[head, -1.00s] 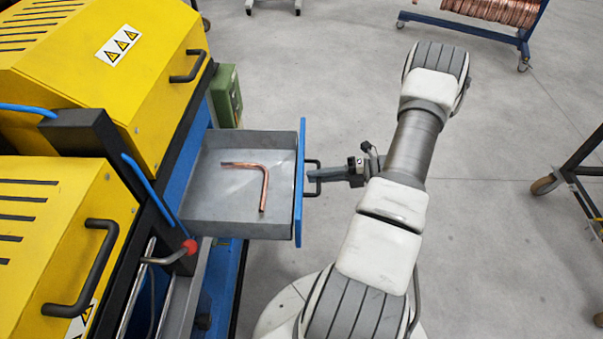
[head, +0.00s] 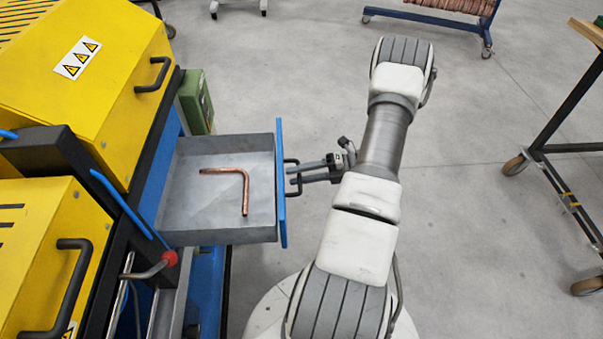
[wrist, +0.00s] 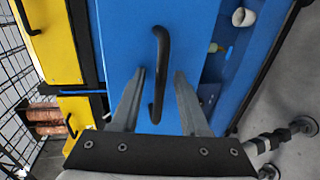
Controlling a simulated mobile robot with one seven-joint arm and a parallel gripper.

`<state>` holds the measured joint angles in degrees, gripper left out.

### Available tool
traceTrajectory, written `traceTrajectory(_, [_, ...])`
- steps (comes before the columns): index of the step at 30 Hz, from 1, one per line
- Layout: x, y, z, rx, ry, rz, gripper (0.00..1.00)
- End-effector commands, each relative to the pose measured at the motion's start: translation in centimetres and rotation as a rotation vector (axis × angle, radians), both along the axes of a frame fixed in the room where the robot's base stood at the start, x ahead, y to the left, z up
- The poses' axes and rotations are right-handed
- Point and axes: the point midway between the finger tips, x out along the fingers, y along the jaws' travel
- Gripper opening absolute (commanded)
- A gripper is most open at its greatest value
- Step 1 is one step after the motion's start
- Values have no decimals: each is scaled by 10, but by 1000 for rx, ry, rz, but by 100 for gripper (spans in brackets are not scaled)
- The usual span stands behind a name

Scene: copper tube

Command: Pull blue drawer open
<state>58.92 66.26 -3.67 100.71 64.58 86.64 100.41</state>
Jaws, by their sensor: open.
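The blue drawer (head: 281,205) stands pulled out from the machine, its grey tray showing in the head view. A bent copper tube (head: 243,180) lies inside it. The black handle (head: 291,163) is on the drawer's blue front. My gripper (head: 300,174) is open at the handle, coming from the right. In the wrist view, the blue drawer front (wrist: 125,25) fills the middle and the black handle (wrist: 165,45) runs between my spread fingers (wrist: 159,72), with a gap on each side. The tube is hidden there.
The yellow machine (head: 120,110) with black handles stands at left, with a red knob (head: 170,257) on a lever below the drawer. A green box (head: 197,100) sits behind the drawer. Wheeled stands (head: 548,150) are at right; the grey floor between is clear.

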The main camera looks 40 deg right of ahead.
Motion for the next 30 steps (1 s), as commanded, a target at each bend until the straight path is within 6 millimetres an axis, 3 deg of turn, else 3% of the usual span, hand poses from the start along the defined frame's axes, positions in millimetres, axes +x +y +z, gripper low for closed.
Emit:
traceTrajectory(8, [-17,-24,7,-2,1,-3,45])
traceTrajectory(21, [-78,-108,28,-3,-1,-3,45])
traceTrajectory(30, [-99,-136,35,0,0,-1,45])
